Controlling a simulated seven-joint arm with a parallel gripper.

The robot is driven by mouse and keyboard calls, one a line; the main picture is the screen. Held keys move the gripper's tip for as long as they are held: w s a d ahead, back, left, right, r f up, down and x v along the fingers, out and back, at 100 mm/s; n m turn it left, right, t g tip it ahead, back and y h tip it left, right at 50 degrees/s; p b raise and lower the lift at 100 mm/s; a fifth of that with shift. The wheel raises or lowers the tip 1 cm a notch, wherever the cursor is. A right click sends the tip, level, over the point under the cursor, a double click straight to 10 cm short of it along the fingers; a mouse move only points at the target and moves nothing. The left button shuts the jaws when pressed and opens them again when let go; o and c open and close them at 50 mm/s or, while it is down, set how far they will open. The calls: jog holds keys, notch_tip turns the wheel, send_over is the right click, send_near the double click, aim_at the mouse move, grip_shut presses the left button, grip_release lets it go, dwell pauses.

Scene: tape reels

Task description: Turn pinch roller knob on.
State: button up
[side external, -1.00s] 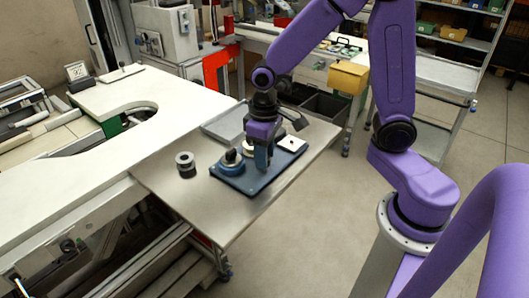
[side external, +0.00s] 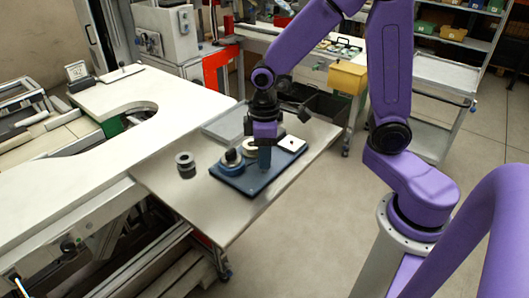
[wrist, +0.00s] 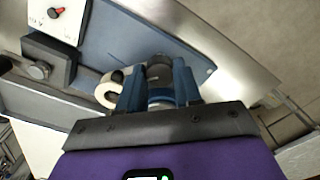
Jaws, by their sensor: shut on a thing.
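My gripper (wrist: 158,78) points down over the dark blue board (side external: 257,186), near the middle of its front part. Its two blue fingers are shut on a dark, round knob (wrist: 159,72), which I take to be the pinch roller knob. The knob shows between the fingers in the wrist view, with a pale band below it. In the side view the fingers (side external: 264,159) hide it. I cannot read a pointer or mark on the knob clearly.
A white roll (wrist: 107,91) lies close beside the fingers. A grey reel stack (side external: 185,165) stands on the metal table (side external: 215,218), left of the board.

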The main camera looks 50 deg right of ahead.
jog(key=shift+w+r, duration=0.1)
jog(key=o, duration=1)
jog(key=shift+o, duration=0.2)
notch_tip(320, 180, up, 17)
jog(key=shift+r, duration=0.2)
jog(key=shift+f, duration=0.1)
jog(key=s+f+n, duration=0.2)
jog(key=s+f, duration=0.4)
jog(key=s, duration=0.3)
jog(key=s+f+n, duration=0.2)
jog(key=s+f, duration=0.4)
jog(key=s, duration=0.4)
jog(key=shift+s+d, duration=0.25)
jog(key=shift+d, duration=0.15)
